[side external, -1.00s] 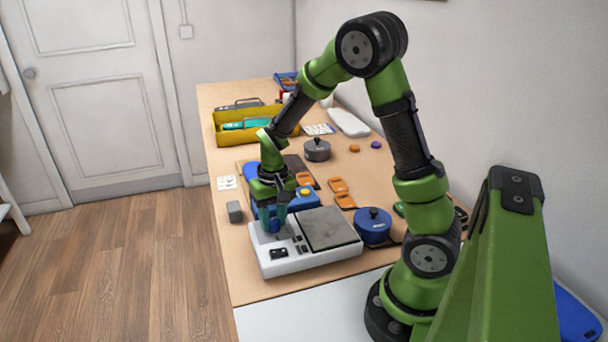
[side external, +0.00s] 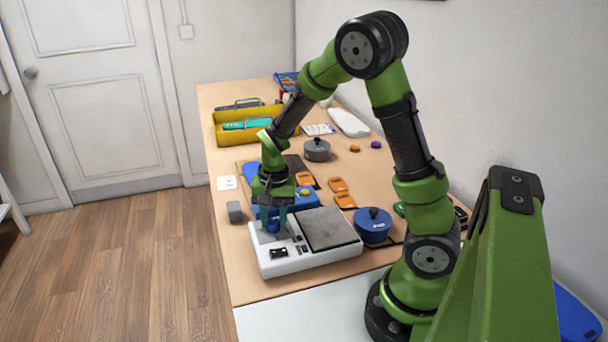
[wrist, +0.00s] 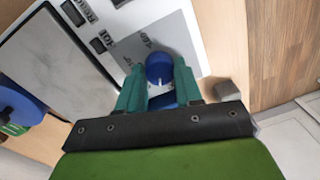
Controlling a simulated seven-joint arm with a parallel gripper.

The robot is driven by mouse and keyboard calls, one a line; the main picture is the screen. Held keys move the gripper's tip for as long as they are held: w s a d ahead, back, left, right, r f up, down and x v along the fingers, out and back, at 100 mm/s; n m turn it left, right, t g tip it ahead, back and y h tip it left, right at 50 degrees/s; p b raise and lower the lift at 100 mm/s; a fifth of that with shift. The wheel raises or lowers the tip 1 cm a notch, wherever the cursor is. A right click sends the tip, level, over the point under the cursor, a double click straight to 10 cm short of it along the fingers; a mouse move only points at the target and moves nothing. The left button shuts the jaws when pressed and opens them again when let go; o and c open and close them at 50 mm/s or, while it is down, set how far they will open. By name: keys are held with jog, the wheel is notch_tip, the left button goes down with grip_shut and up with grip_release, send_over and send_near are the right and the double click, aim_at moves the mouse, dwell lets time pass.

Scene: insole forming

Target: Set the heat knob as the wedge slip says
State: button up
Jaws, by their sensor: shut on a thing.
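The hotplate unit (side external: 305,262) is a white box with a grey plate (side external: 328,228) on its top. Its blue heat knob (wrist: 159,67) shows a white pointer line in the wrist view, with dark numbers printed on the grey panel around it. My gripper (wrist: 159,84) has its teal fingers closed on either side of the knob and holds it from above. The fingers hide part of the dial. A small white slip (side external: 227,183) lies at the table's left edge, and a printed white sheet (side external: 319,129) lies farther back. I cannot read either one.
A grey block (side external: 234,212) stands left of the unit. A blue lidded pot (side external: 373,226) is close on its right. Orange pieces (side external: 338,185), a grey pot (side external: 317,149) and a yellow tray (side external: 222,137) are behind. The table's front is clear.

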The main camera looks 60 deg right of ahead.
aim_at(277, 222)
jog(key=m, duration=0.6)
jog(key=shift+r+m, duration=0.1)
jog(key=shift+m, duration=0.3)
dwell(0.3)
jog(key=o, duration=1)
jog(key=shift+s, duration=0.1)
jog(key=r, duration=1.6)
jog(key=shift+s+r, duration=0.4)
